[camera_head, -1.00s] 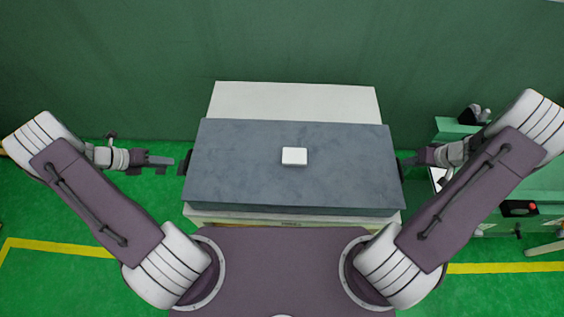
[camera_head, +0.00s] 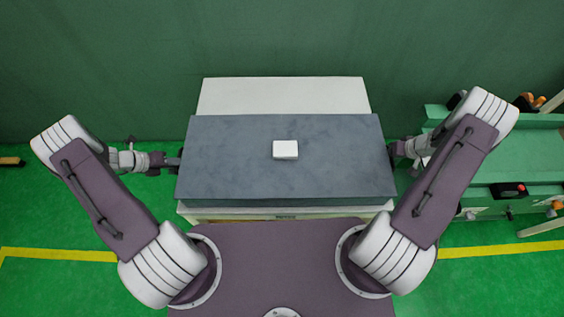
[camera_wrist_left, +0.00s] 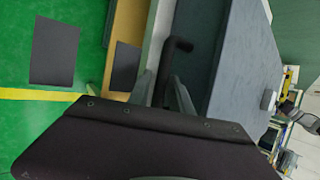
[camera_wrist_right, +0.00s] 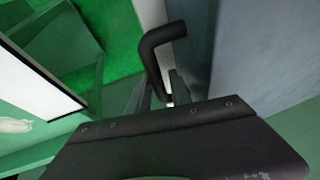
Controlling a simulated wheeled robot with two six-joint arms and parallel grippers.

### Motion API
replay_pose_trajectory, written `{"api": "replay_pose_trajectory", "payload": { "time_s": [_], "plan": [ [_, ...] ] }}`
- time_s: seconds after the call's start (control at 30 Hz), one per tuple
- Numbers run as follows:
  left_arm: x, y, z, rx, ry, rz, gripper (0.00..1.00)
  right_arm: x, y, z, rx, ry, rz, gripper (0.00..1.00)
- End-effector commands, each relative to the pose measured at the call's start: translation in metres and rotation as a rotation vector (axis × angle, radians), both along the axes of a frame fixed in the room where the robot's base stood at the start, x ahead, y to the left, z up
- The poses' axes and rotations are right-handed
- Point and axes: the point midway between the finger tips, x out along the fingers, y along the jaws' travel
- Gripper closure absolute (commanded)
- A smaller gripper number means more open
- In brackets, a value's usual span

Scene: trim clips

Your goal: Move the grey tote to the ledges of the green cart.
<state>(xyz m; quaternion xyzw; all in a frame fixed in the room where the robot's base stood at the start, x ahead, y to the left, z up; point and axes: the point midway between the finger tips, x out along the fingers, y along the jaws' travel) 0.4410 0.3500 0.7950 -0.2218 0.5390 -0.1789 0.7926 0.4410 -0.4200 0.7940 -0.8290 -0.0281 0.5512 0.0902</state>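The grey tote (camera_head: 230,165), a wide box with a flat blue-grey top, rests on a pale stand (camera_head: 285,95) in front of me. My left gripper (camera_head: 172,160) is at its left side. In the left wrist view its fingers (camera_wrist_left: 165,95) stand apart on either side of the tote's black bar handle (camera_wrist_left: 178,46). My right gripper (camera_head: 395,152) is at the right side. In the right wrist view its fingers (camera_wrist_right: 163,95) are apart around the lower end of the other black handle (camera_wrist_right: 160,38). The green cart (camera_head: 525,150) stands at the right; its ledges are not clearly visible.
A small white box (camera_head: 285,150) lies on the tote's top. A red-and-black item (camera_head: 508,190) and tools sit on the cart. A green wall (camera_head: 280,40) stands close behind the stand. Green floor (camera_head: 60,210) with a yellow line is open at the left.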

Motion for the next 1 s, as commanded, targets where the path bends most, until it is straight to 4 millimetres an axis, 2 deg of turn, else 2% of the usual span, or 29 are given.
{"api": "replay_pose_trajectory", "payload": {
  "time_s": [0.17, 0.23, 0.27, 1.0],
  "plan": [
    [0.0, 0.0001, 0.0001, 0.0, 0.0, 0.0, 0.75, 0.0, 0.0, 0.0001, 0.0, 0.0, 0.0, 0.75],
    [-0.0002, 0.0001, 0.0001, 0.0, 0.0, 0.0, 0.94, -0.0001, 0.0, 0.0002, 0.0, 0.0, 0.0, 0.94],
    [-0.0002, 0.0001, 0.0001, 0.0, 0.0, 0.0, 1.0, -0.0002, 0.0, 0.0001, 0.0, 0.0, 0.0, 1.0],
    [-0.0002, 0.0003, 0.0003, 0.0, 0.0, 0.0, 1.0, -0.0001, -0.0003, 0.0005, -0.001, 0.0, 0.0, 1.0]
  ]
}}
